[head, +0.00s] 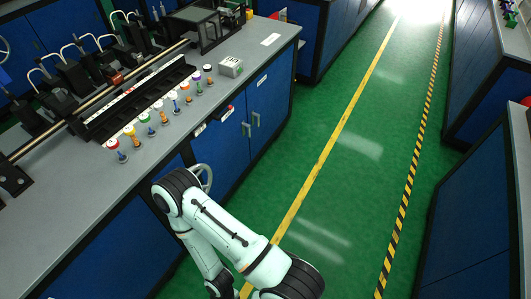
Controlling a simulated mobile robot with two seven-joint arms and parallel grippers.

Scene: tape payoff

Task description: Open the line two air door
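No line two air door can be singled out for sure. A grey ring-shaped part, like a handwheel (207,180), shows at the front of the left bench, partly hidden behind my arm's bent joint. A small red and black fitting (227,113) sits on the bench's front edge, with pale labels beside it. One of my arms, pale green and black, is folded at the bottom middle; I cannot tell which arm it is. No gripper fingers show in the head view.
The left bench (225,88) carries a row of colored spools or knobs (157,104), a grey box (230,67) and black machinery with a long rod. Blue cupboards (268,100) with two handles are below. The green aisle (350,160) is clear; more blue cabinets (470,200) stand right.

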